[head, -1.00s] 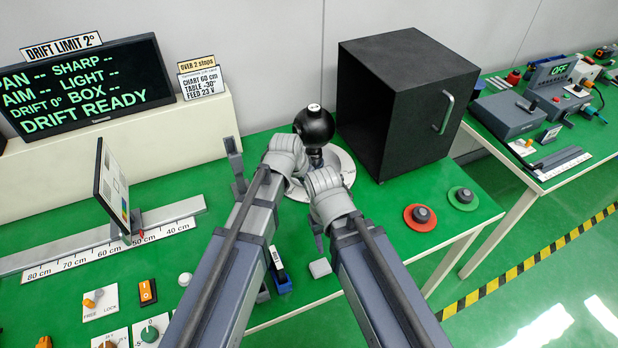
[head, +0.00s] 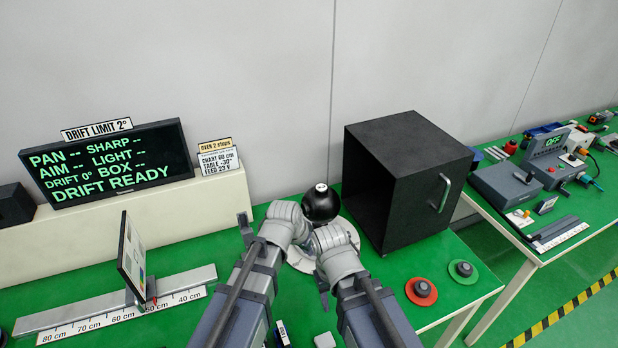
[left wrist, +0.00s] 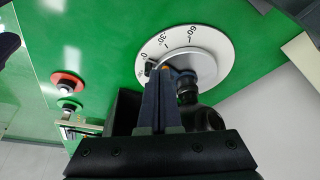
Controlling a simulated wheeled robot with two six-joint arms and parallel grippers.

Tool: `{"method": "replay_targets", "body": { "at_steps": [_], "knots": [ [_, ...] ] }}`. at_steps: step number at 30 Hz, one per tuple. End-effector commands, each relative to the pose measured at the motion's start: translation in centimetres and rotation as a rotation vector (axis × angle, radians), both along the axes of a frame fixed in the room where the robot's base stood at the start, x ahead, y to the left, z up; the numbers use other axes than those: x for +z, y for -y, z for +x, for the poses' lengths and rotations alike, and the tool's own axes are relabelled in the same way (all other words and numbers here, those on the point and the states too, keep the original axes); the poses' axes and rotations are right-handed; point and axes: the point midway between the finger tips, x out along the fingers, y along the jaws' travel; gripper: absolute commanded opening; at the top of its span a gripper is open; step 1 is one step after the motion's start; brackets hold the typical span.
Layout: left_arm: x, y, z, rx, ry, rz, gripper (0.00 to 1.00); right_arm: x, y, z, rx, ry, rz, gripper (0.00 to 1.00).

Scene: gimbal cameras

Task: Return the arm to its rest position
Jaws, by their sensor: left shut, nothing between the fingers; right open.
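In the head view both arms reach forward to a black ball-shaped camera (head: 320,204) on a round white turntable (head: 303,264). My left gripper (head: 305,236) is at the turntable's front, its fingers mostly hidden by its grey wrist. In the left wrist view my left gripper (left wrist: 163,76) is shut and empty, its tips at the edge of the grey hub on the white dial (left wrist: 221,48). The black camera (left wrist: 205,122) stands close beside the fingers; I cannot tell whether they touch. My right gripper (head: 322,240) is open, just right of the left wrist, its fingers largely hidden.
A black box (head: 415,180) with an open front and handle stands right of the turntable. Red (head: 421,291) and green (head: 463,271) discs with dark knobs lie before it. A chart panel (head: 131,258) stands on a rail (head: 100,303) at left. Bare wall is behind.

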Motion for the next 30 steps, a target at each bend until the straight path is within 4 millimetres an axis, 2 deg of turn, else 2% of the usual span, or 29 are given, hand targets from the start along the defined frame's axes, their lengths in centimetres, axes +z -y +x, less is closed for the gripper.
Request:
{"method": "replay_targets", "body": {
  "at_steps": [2, 4, 9, 12, 15, 18, 30],
  "knots": [
    [-0.1, 0.0, -0.2, 0.002, -0.005, 0.003, 0.00, 0.0, 0.0, 0.0, 0.000, 0.000, 0.000, 0.50],
    [-0.4, -0.3, -1.7, 0.017, -0.040, 0.021, 0.00, 0.0, 0.0, 0.0, 0.000, 0.000, 0.000, 0.50],
    [-1.4, -2.3, -8.8, 0.130, -0.217, 0.142, 0.00, 0.0, 0.0, 0.0, 0.000, 0.000, 0.000, 0.50],
    [-1.5, -3.7, -12.1, 0.204, -0.296, 0.216, 0.00, 0.0, 0.0, 0.0, 0.000, 0.000, 0.000, 0.50],
    [-1.5, -4.5, -14.0, 0.255, -0.340, 0.264, 0.00, 0.0, 0.0, 0.0, 0.000, 0.000, 0.000, 0.50],
    [-1.4, -4.9, -14.5, 0.274, -0.354, 0.282, 0.00, 0.0, 0.0, 0.0, 0.000, 0.000, 0.000, 0.50],
    [-1.4, -4.8, -14.4, 0.273, -0.353, 0.280, 0.00, 0.0, 0.0, 0.0, 0.000, 0.000, 0.000, 0.50]
  ]
}}
